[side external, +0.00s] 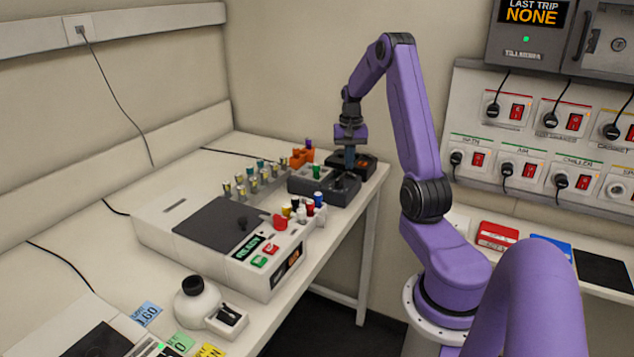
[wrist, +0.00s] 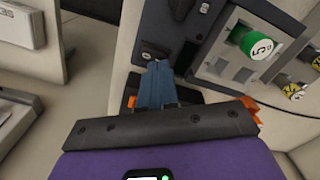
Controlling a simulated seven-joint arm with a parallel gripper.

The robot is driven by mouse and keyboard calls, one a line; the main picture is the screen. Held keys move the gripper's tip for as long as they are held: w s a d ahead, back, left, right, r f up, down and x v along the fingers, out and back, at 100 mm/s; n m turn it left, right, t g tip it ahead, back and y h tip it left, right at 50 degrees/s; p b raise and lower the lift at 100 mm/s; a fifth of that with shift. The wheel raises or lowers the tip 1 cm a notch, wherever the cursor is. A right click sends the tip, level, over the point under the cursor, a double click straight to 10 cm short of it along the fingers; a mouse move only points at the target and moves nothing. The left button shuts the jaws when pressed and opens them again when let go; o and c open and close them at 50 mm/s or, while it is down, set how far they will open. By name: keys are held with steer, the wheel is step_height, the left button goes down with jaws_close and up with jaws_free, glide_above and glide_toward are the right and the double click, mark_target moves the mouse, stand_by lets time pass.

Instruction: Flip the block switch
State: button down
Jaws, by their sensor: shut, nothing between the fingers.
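A dark grey block (side external: 311,180) with a green-capped tube stands at the far end of the bench; the block also shows in the wrist view (wrist: 212,68). A small black part that looks like a switch (wrist: 154,50) sits on a grey surface just beyond my fingertips in the wrist view. Which way it is tipped cannot be made out. My gripper (side external: 349,167) points down over the right end of the block, its blue fingers (wrist: 158,68) together and empty. Whether the fingertips touch the switch cannot be told. In the side view the arm's end hides that spot.
A black device (side external: 368,166) stands behind the block. An orange rack (side external: 302,157) and several small vials stand left of it. A coloured-cap tube rack (side external: 303,212) is in front. A large white shaker (side external: 215,235) fills the bench middle. Wall switches (side external: 515,112) are at right.

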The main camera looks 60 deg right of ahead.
steer(key=shift+f, duration=1)
stand_by(0.7)
steer(key=shift+r, duration=3.55)
